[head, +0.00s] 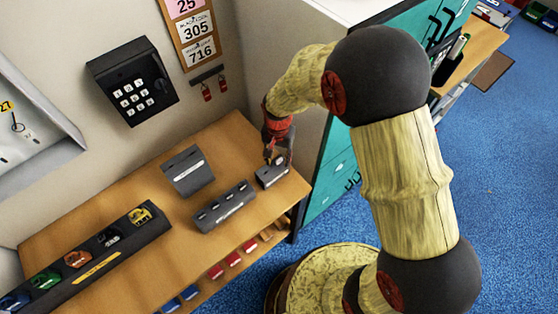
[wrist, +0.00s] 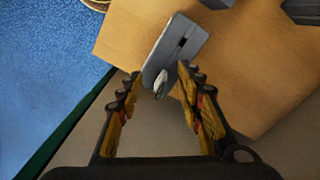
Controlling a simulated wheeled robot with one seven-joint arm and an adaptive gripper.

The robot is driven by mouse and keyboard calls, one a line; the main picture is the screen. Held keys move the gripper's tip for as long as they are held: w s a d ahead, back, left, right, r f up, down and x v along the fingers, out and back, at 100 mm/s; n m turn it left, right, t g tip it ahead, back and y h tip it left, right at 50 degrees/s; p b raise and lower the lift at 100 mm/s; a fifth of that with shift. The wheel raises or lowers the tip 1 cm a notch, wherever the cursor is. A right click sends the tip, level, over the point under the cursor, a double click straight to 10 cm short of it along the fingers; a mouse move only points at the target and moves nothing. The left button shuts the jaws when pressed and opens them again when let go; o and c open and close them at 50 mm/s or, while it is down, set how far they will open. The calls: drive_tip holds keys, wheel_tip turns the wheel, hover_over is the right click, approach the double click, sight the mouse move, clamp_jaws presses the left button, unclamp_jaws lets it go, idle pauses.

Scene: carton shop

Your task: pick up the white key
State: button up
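A small white key (wrist: 161,85) shows in the wrist view at the near end of a grey block (wrist: 176,48) with a dark slot. I cannot tell whether the key rests on the block or stands in it. My gripper (wrist: 157,80) is open, with one finger on each side of the key and a gap to both. In the head view my gripper (head: 276,146) points down just above the grey block (head: 272,174) at the right end of the wooden shelf. The key is too small and partly hidden there to make out clearly.
On the wooden shelf (head: 135,208) stand a longer slotted grey block (head: 224,206), a grey box (head: 188,171) and a dark rack (head: 88,258) with coloured items. A black keypad (head: 132,82) hangs on the wall behind. A teal cabinet (head: 328,180) stands close on the right.

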drive_tip(key=shift+f, duration=0.25)
drive_tip(key=shift+c, duration=1.3)
clamp_jaws()
